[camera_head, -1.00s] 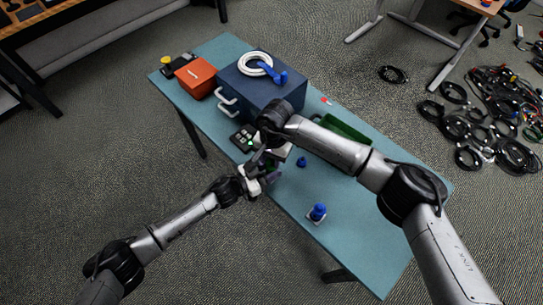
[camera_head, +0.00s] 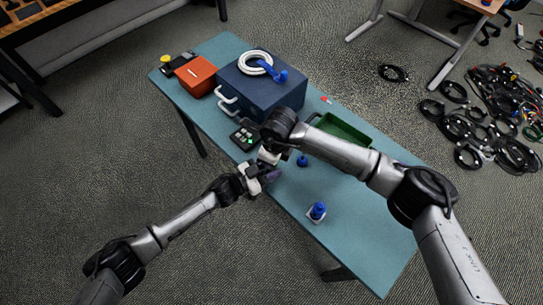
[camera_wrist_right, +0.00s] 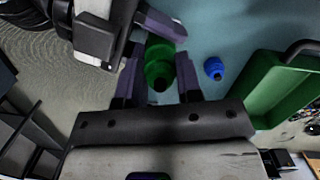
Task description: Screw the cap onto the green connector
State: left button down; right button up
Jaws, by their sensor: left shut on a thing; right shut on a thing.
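The green connector (camera_wrist_right: 160,47) shows in the right wrist view as a round, stepped green piece. The green cap (camera_wrist_right: 160,76) lies in line with it, nearer my right wrist; the seam between them cannot be made out. My right gripper (camera_wrist_right: 160,90) is shut on the cap, one finger on each side. My left gripper (camera_head: 273,177) comes in from the left and is shut on the connector, its body partly visible at the upper left of the right wrist view. In the head view both grippers meet above the table, and they hide the green parts.
A small blue piece (camera_head: 302,160) stands on the teal table (camera_head: 290,195) beside the grippers. A blue connector on a pale base (camera_head: 318,211) stands nearer the front. A green tray (camera_head: 345,130), dark blue box (camera_head: 262,88), red box (camera_head: 197,76) and small dark device (camera_head: 244,137) lie around.

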jog(key=m, duration=0.3)
jog(key=shift+m, duration=0.4)
jog(key=m, duration=0.4)
jog(key=shift+t+h, duration=0.3)
jog(key=m, duration=0.4)
jog(key=m+h, duration=0.1)
jog(key=m, duration=0.2)
jog(key=shift+m, duration=0.4)
jog(key=m, duration=0.8)
jog(key=shift+m+h, duration=0.4)
jog(key=o, duration=1)
jog(key=shift+f, duration=0.1)
jog(key=shift+c, duration=0.2)
notch_tip(320, 180, up, 12)
jog(key=a, duration=0.1)
jog(key=shift+s, duration=0.35)
